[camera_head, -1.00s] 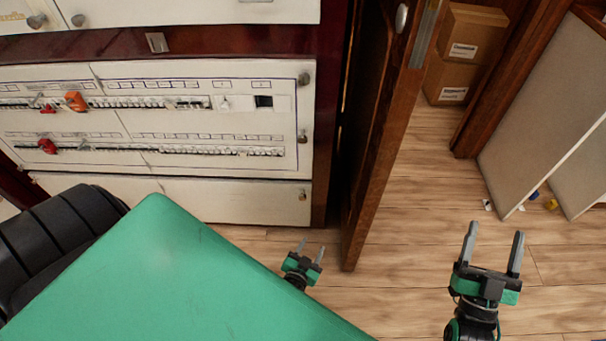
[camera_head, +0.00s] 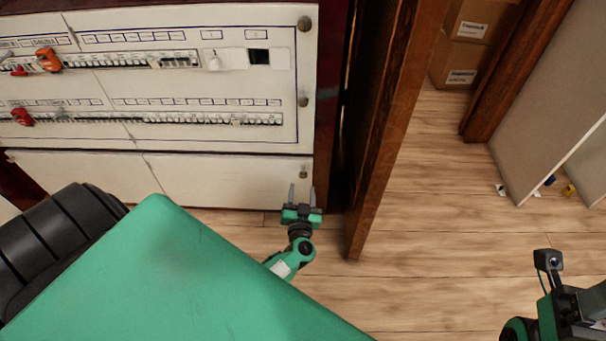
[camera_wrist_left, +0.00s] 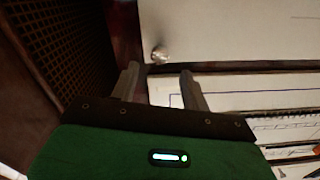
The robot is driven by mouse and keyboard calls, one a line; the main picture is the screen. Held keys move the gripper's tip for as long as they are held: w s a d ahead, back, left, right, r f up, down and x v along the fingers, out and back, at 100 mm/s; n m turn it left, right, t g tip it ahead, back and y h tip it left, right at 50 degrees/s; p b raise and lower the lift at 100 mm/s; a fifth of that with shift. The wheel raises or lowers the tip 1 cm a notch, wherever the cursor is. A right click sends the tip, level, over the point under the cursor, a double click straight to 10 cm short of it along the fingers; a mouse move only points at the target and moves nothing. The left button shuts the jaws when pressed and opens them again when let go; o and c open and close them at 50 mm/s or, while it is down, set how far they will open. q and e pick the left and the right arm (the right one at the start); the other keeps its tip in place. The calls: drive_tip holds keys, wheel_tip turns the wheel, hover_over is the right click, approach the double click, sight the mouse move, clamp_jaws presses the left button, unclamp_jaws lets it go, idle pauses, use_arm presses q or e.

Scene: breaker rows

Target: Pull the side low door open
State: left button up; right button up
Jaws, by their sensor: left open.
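The low door (camera_head: 225,180) is the white panel under the breaker rows in the head view, and it looks shut. Its small knob (camera_head: 303,173) sits near its right end. My left gripper (camera_head: 302,191) is open and empty, just below the knob, fingers pointing at the panel. In the left wrist view, the knob (camera_wrist_left: 160,54) lies just beyond the gap between the open fingertips (camera_wrist_left: 160,70), on the white door (camera_wrist_left: 230,32). The fingers appear apart from it. My right gripper is only partly in view at the lower right; its fingers cannot be made out.
The breaker panel (camera_head: 180,82) with red and orange pieces is above the low door. An open brown wooden door (camera_head: 391,130) stands just right of the cabinet, close to my left gripper. Boxes (camera_head: 461,78) stand behind it.

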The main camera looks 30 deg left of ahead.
sight(303, 176)
use_arm(q)
drive_tip(key=b+x, duration=0.2)
drive_tip(key=x, duration=0.5)
drive_tip(key=shift+w+a, duration=0.1)
drive_tip(key=shift+w, duration=0.1)
drive_tip(key=shift+s, duration=0.1)
clamp_jaws()
